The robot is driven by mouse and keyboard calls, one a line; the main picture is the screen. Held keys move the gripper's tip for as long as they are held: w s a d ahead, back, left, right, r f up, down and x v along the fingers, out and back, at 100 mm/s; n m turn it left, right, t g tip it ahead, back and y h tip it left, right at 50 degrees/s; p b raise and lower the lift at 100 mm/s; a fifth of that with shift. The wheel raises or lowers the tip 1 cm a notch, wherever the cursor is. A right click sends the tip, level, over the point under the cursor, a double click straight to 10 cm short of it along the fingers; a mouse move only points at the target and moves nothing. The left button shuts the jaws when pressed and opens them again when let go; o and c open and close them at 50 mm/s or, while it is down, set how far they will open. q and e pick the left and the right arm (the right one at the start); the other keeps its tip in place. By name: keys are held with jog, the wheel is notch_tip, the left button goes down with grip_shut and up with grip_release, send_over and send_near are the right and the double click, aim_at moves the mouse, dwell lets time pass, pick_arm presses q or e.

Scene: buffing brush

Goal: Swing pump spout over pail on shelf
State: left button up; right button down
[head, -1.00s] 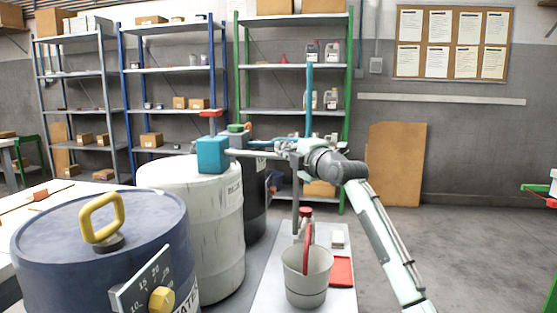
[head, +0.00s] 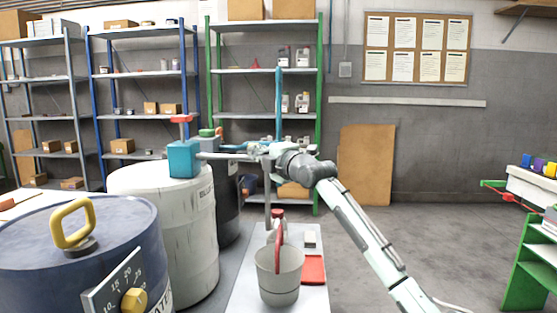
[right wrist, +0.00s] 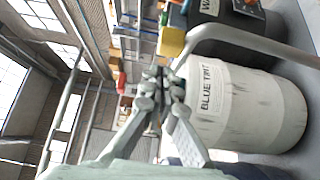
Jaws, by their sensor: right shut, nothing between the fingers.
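The pump has a teal body (head: 184,159) with a red top, standing on a white drum (head: 190,235). Its pale spout arm (head: 230,156) reaches right, and a grey pipe (head: 267,195) hangs down at its end. The grey pail (head: 280,278) with a red handle stands on the low pale shelf (head: 243,300). In the head view the pipe's lower end shows above the pail's left part; its depth against the pail is unclear. My right gripper (head: 268,150) is beside the spout's outer end, shut and empty; touching or apart, I cannot tell. The right wrist view shows its closed fingers (right wrist: 160,82). My left gripper is out of view.
A red-capped bottle (head: 278,222), a red item (head: 313,269) and a small pale block (head: 310,239) are near the pail. A dark blue drum (head: 75,250) with a yellow handle stands in front. A dark drum (head: 228,210) is behind. Floor at right is open.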

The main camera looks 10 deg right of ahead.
jog(key=b+v, duration=0.1)
jog(key=v, duration=0.9)
jog(key=s+d+f+m+g+h, duration=0.25)
jog(key=s+f+m, duration=0.2)
jog(key=f, duration=0.85)
jog(key=s+d+f+m+g+h, duration=0.1)
jog(key=s+d+f+m, duration=0.4)
jog(key=f, duration=0.8)
jog(key=s+d+f+m+g+h, duration=0.1)
jog(key=s+f+m+g+h, duration=0.15)
jog(key=s+f, duration=0.7)
pick_arm(q)
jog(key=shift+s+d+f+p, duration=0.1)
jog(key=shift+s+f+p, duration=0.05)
jog(key=shift+p, duration=0.25)
pick_arm(e)
jog(key=s+d+f+m+g+h, duration=0.2)
jog(key=s+d+f+m, duration=0.3)
jog(key=s+f, duration=0.6)
jog(key=s+d+f+m+g+h, duration=0.1)
jog(key=s+d+f+m+g, duration=0.3)
jog(key=s+f, duration=0.6)
jog(key=s+d+m, duration=0.1)
jog(key=s, duration=0.4)
jog(key=shift+d+f+g+h, duration=0.3)
jog(key=shift+f+g+h, duration=0.1)
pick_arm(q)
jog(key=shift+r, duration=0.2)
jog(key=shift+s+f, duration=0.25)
